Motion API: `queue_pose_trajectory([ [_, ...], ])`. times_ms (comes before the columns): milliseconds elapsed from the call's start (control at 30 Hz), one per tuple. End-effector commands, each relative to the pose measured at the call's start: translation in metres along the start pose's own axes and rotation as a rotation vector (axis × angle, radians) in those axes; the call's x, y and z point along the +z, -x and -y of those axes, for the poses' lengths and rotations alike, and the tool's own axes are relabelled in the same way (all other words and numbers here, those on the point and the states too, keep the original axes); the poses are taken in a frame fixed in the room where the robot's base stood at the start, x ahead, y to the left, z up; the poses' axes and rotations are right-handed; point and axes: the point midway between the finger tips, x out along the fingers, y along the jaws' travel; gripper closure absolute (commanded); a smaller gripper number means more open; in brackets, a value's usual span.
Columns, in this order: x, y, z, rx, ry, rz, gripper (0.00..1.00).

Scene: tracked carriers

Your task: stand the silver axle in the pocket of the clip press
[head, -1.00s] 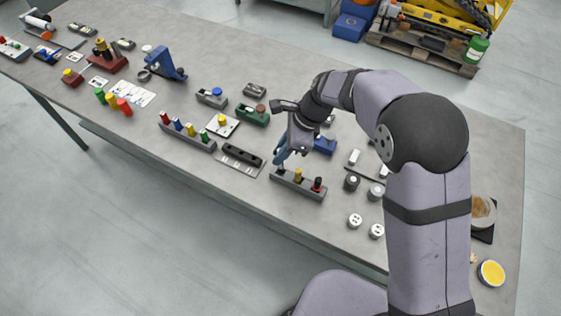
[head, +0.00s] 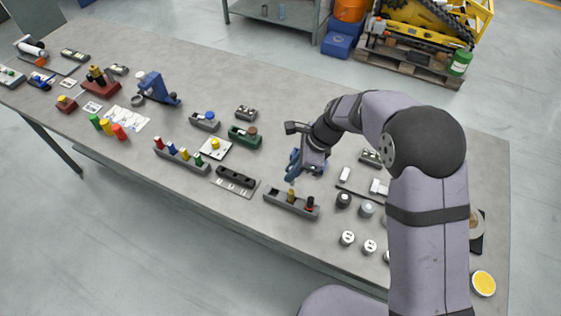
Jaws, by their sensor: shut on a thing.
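My gripper (head: 291,177) is shut just above the dark grey rack (head: 279,206) at the near edge of the table. What it holds is too small and covered to make out clearly; I take it to be the silver axle. The rack holds a gold axle (head: 291,194) and a red and black one (head: 310,204); its left end looks empty. I cannot tell for sure which fixture is the clip press. A blue upright device (head: 156,87) stands far left; a green block with a brown knob (head: 244,137) and a grey block with a blue knob (head: 204,122) are nearer.
A rack of coloured pegs (head: 182,157), a dark block with holes (head: 236,176) and a white plate with a yellow part (head: 215,147) lie left of my gripper. Black and white round parts (head: 347,238) lie to the right. Bare tabletop runs along the near left edge.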

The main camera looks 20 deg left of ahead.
Motion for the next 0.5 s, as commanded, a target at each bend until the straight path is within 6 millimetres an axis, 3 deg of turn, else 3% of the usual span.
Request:
queue_pose_trajectory([
  [233,-0.022,-0.005,0.056,-0.026,-0.057,0.001,1.0],
  [500,-0.013,0.009,0.11,-0.056,-0.12,0.001,1.0],
])
